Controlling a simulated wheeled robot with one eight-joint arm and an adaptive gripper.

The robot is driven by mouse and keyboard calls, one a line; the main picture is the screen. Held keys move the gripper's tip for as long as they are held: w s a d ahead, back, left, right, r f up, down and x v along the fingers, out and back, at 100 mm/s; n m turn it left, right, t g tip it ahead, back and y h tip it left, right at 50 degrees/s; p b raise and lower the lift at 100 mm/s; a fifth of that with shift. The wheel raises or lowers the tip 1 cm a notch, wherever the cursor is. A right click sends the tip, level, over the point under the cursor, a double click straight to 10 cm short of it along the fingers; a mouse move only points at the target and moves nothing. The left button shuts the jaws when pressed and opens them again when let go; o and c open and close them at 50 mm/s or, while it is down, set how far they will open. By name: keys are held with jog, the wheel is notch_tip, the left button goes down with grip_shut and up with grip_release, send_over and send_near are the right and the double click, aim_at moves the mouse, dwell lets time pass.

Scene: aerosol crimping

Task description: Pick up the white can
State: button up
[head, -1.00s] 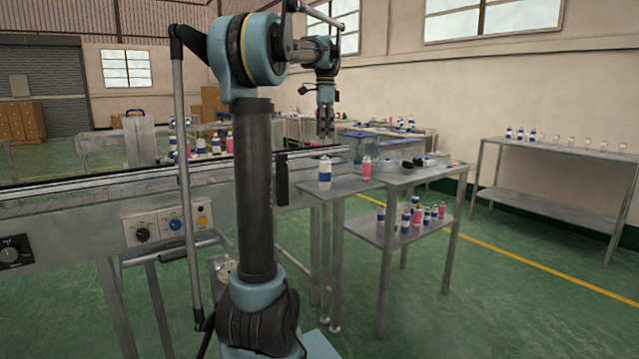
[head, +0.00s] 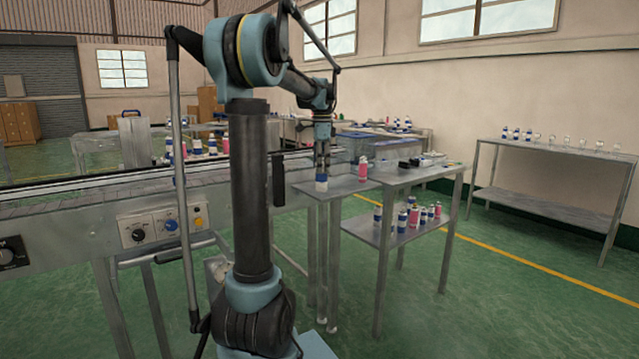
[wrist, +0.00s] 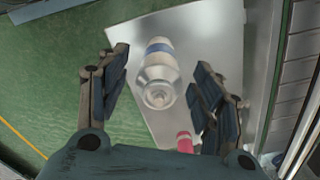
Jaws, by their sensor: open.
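The white can with a blue band (head: 321,184) stands on the small metal table (head: 303,186) beside the conveyor. In the head view my gripper (head: 322,163) points down right over it, and the fingers hide its upper part. In the wrist view the white can (wrist: 158,72) appears between the two spread fingers of my gripper (wrist: 163,78), with space showing on both sides. My gripper is open and empty.
A pink can (head: 363,170) stands close by to the right; it also shows in the wrist view (wrist: 185,141). A lower shelf (head: 385,237) holds several cans. The conveyor (head: 90,195) runs along the left. A side table (head: 560,158) stands at the right wall.

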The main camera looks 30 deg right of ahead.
aim_at(322, 178)
jog(key=shift+f, duration=2.6)
jog(key=shift+c, duration=0.5)
jog(key=c, duration=1)
